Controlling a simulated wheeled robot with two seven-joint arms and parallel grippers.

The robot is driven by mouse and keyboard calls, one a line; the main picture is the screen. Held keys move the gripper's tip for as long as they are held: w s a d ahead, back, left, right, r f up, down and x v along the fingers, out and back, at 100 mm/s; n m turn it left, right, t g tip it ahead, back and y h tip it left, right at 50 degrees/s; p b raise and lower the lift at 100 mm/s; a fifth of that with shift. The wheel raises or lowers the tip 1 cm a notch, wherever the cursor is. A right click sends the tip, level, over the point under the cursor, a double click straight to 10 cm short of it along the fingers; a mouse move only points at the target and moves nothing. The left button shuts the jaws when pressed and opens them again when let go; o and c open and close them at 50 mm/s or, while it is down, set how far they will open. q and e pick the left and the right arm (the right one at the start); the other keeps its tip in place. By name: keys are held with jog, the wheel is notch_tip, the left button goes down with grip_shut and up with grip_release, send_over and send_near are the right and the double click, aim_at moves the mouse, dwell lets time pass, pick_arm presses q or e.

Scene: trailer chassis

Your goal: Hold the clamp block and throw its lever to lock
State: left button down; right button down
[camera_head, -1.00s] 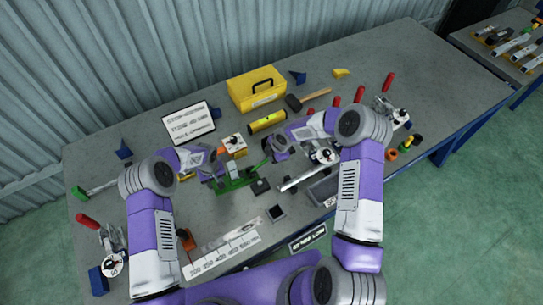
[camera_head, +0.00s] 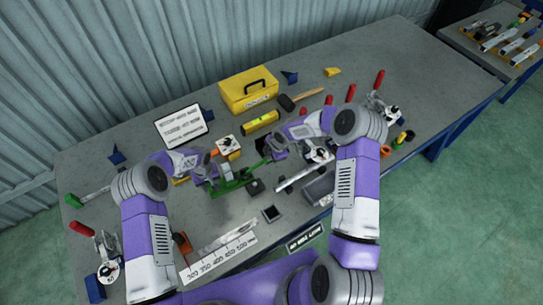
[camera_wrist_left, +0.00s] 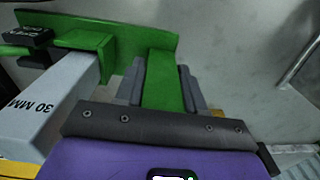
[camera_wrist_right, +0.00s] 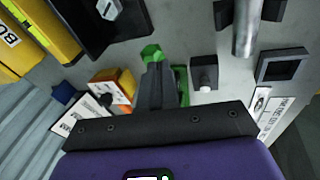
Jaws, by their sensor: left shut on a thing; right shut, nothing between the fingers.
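The green clamp block (camera_head: 233,183) stands near the middle of the bench. My left gripper (camera_head: 211,173) is at its left end. In the left wrist view, the left fingers (camera_wrist_left: 165,85) are shut on a green upright part of the block, one finger on each side. My right gripper (camera_head: 268,150) is just right of and above the block, by its green lever (camera_head: 262,146). In the right wrist view, the right fingers (camera_wrist_right: 156,85) are shut and empty, with the lever's green tip (camera_wrist_right: 152,52) just beyond them. Whether they touch it is unclear.
A grey bar marked 30 MM (camera_wrist_left: 45,105) lies beside the block. A yellow toolbox (camera_head: 248,92), a yellow level (camera_head: 261,123) and a hammer (camera_head: 300,98) lie behind.

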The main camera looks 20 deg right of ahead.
jog(key=s+d+v, duration=0.1)
jog(key=s+v, duration=0.1)
jog(key=v, duration=1.1)
jog(key=shift+f, duration=0.3)
pick_arm(q)
jog(key=shift+c, duration=2.2)
grip_release()
pick_arm(e)
jog(key=shift+w, duration=0.1)
pick_arm(q)
jog(key=shift+r+p, duration=1.7)
jog(key=shift+r, duration=2.35)
pick_arm(e)
notch_tip(320, 180, up, 3)
jog(key=shift+r, duration=0.15)
